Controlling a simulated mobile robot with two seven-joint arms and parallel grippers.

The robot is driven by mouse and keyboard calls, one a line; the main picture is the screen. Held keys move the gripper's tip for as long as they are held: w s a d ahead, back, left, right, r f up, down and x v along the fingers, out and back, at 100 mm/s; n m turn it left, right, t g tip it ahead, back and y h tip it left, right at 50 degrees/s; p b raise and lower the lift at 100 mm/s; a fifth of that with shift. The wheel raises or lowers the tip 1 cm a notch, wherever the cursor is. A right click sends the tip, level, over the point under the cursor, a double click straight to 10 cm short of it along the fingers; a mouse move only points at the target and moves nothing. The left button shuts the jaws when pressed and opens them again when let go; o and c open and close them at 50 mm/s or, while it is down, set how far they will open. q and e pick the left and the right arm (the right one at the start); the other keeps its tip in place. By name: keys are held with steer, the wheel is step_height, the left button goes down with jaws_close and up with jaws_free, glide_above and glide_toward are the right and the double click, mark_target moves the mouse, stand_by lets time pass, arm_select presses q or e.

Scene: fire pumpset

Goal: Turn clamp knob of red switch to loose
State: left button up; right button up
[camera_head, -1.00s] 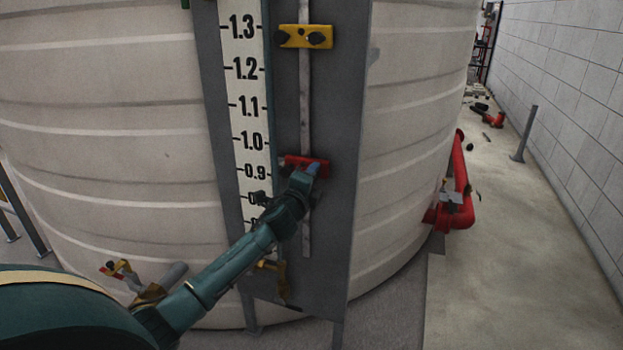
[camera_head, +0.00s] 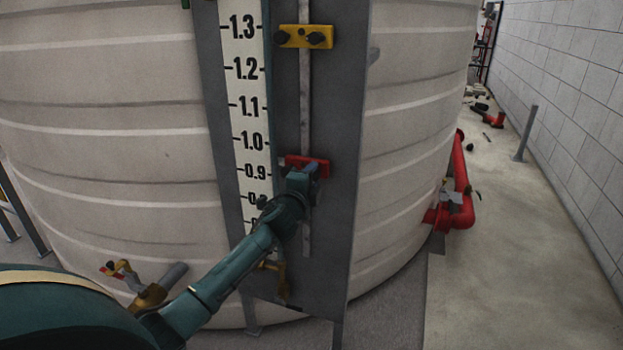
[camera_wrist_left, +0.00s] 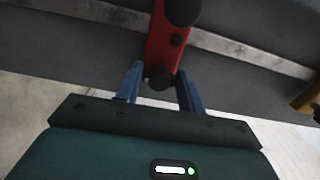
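The red switch (camera_head: 294,160) is a short red block on the vertical pale rail of the grey panel, near the 0.9 mark. My left gripper (camera_head: 307,170) is in front of its right part and hides the knob there. In the left wrist view, the red switch (camera_wrist_left: 161,45) carries a large black knob (camera_wrist_left: 183,10) at the top and a smaller black clamp knob (camera_wrist_left: 159,79) at its near end. My left gripper (camera_wrist_left: 160,85) has its two blue fingers apart, one on each side of that near knob. Whether they touch it is unclear. My right gripper is not in view.
A yellow switch (camera_head: 304,37) with black knobs sits higher on the same rail (camera_head: 305,100). The numbered scale (camera_head: 250,120) runs left of it. The large pale tank (camera_head: 110,120) stands behind. Red pipe (camera_head: 462,190) and open floor (camera_head: 500,260) lie at the right.

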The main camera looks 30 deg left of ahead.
arm_select(q)
steer(key=o, duration=0.4)
steer(key=shift+s, duration=0.1)
steer(key=v, duration=1.3)
steer(key=shift+d, duration=0.1)
steer(key=s+d+f+n+g+h+p, duration=0.45)
steer(key=s+d+f, duration=0.45)
steer(key=d+f, duration=0.25)
steer(key=s+d+f+n+g+h+p, duration=0.2)
steer(key=s+d+f+n, duration=0.3)
steer(key=s+d, duration=0.7)
steer(key=shift+s+f+n+h+p, duration=0.2)
steer(key=shift+s+n+h+p, duration=0.35)
steer(key=shift+n, duration=0.7)
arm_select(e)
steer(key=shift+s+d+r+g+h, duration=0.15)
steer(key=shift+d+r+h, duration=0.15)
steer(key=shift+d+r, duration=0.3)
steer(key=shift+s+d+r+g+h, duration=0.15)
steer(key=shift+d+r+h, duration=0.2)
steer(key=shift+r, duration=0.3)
